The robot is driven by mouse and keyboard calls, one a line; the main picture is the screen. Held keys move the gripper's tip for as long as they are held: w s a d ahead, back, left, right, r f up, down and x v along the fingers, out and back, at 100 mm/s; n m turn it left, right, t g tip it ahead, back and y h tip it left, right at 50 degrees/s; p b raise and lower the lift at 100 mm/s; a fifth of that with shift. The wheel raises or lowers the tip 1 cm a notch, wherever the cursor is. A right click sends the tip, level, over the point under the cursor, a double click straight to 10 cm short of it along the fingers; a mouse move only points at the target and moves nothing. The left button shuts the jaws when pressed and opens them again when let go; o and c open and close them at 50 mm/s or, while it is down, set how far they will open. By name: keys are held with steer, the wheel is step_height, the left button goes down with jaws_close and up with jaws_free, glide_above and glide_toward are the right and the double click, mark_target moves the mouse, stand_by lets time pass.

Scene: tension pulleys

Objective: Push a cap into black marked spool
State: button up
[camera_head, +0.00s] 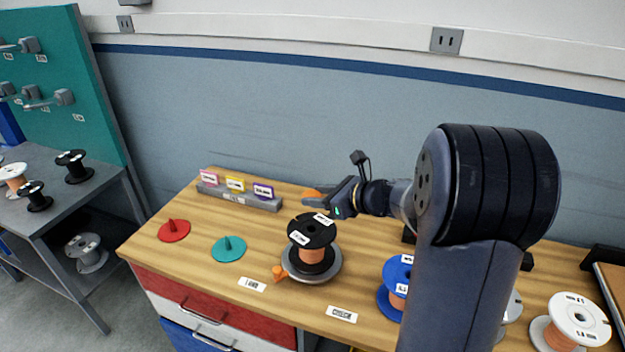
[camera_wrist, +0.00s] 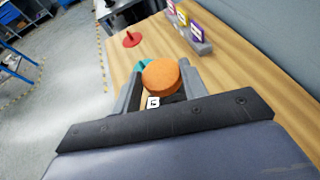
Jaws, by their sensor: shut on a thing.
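The black marked spool (camera_head: 313,232) stands upright on a round grey base on the wooden bench, with orange wire wound on it and white labels on its top flange. My gripper (camera_head: 326,200) is above and slightly behind this spool, apart from it. It is shut on an orange round cap (camera_wrist: 161,77), which shows between the fingers in the wrist view and as a small orange shape in the head view (camera_head: 312,193). The spool is not clearly visible in the wrist view; the gripper and cap block the area below them.
A red disc (camera_head: 174,230) and a teal disc (camera_head: 228,248) with pegs lie left of the spool. A small orange piece (camera_head: 279,273) lies at its front. A grey card holder (camera_head: 240,197) stands behind. Blue (camera_head: 396,272) and white (camera_head: 580,316) spools stand right, partly behind my arm.

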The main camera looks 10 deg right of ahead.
steer(key=shift+w, duration=0.15)
step_height(320, 180, down, 7)
steer(key=b, duration=0.6)
steer(key=shift+f, duration=0.25)
stand_by(1.4)
steer(key=shift+f+b, duration=1.05)
steer(key=shift+s+f, duration=0.2)
steer(key=o, duration=1)
steer(key=v, duration=1)
steer(key=shift+s+d+r, duration=0.2)
steer(key=shift+d+r, duration=0.1)
